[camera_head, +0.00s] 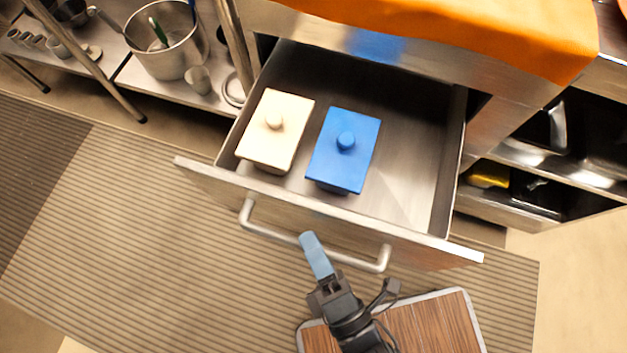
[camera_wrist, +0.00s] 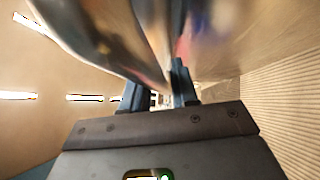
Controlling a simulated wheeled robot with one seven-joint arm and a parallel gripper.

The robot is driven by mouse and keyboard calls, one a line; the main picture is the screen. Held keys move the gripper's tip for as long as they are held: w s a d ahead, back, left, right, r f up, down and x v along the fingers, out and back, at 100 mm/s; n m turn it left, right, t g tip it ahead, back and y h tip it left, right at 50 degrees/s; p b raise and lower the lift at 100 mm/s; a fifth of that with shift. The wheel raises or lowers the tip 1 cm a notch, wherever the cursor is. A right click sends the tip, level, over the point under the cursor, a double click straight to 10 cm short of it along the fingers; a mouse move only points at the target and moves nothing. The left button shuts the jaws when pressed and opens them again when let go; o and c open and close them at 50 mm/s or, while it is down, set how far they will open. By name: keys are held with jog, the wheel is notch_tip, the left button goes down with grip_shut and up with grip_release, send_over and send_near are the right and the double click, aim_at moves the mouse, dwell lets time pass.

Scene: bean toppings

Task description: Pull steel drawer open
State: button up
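The steel drawer (camera_head: 338,222) is pulled well out below the counter, and its inside shows. Its bar handle (camera_head: 262,228) runs along the front face. My gripper (camera_head: 311,244) is at the middle of this handle, with a blue-grey finger lying across the bar. In the wrist view my gripper (camera_wrist: 157,88) shows two dark fingers with a gap between them. Shiny steel fills the space close in front of them. The contact with the handle is hidden there, so I cannot tell whether the fingers press on it.
A cream lidded box (camera_head: 268,145) and a blue lidded box (camera_head: 336,165) stand in the drawer. An orange cloth (camera_head: 480,35) covers the counter above. A shelf with a steel pot (camera_head: 180,65) is at left. Striped matting (camera_head: 150,220) covers the open floor.

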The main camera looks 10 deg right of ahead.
jog(key=shift+o, duration=1.1)
jog(key=shift+s, duration=0.1)
jog(key=v, duration=0.7)
jog(key=shift+s, duration=0.3)
